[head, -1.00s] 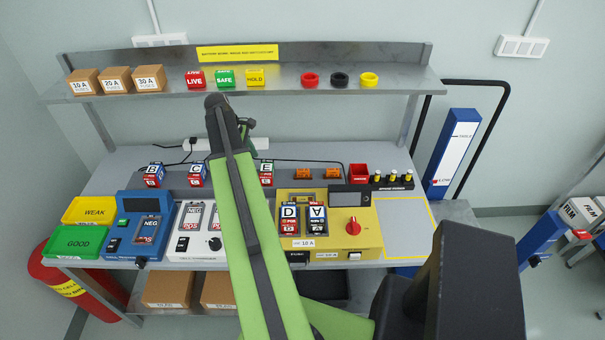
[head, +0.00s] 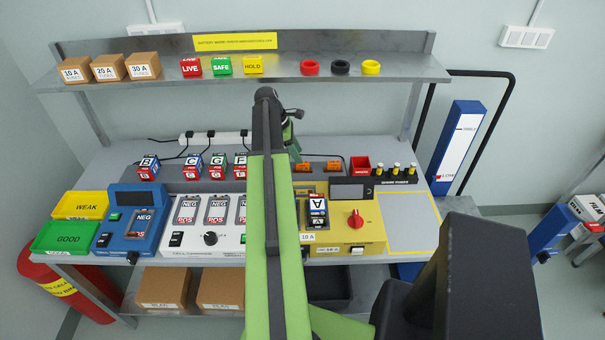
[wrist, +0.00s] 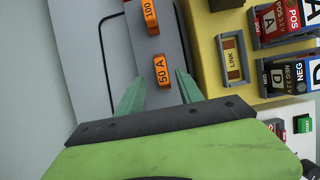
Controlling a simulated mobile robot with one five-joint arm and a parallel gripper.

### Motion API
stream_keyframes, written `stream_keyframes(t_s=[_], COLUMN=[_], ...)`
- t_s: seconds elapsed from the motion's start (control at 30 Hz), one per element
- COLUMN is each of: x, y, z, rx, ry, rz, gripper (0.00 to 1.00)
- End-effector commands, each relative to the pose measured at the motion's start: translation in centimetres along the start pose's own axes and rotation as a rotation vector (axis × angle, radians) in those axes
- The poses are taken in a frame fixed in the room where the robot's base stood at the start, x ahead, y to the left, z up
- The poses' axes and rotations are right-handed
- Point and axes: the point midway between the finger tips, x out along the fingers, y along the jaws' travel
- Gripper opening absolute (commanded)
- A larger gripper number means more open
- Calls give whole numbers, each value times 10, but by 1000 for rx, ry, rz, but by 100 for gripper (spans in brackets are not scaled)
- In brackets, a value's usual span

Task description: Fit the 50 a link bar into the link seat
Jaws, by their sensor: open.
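The orange 50 A link bar (wrist: 162,71) sits on the grey strip behind the yellow tester. It is the left of two orange bars in the head view (head: 303,167). My gripper (wrist: 159,90) is open, its two green fingers on either side of the bar's near end in the wrist view; I cannot tell their height over it. In the head view my gripper (head: 292,130) is mostly behind my arm. The link seat (wrist: 233,60), a framed slot marked LINK, is on the yellow tester and holds no bar. In the head view my arm partly hides it.
The orange 100 bar (wrist: 152,17) stands beside the 50 A bar. Cells A (head: 317,213) and D (wrist: 285,75) lie in the yellow tester (head: 340,235) near the seat. A red box (head: 359,165) and spare fuses stand to the right. A shelf (head: 230,72) overhangs the back.

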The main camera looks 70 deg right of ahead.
Motion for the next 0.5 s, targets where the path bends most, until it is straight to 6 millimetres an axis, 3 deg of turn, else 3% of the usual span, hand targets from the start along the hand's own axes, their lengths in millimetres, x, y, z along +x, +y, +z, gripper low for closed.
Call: stream_keyframes(t_s=[0.13,0.37,0.5], x=[11,50,52], y=[-1,-2,-2], z=[-3,-8,-6], rx=[0,1,0], ry=[0,0,0], rz=[0,1,1], gripper=[44,44,44])
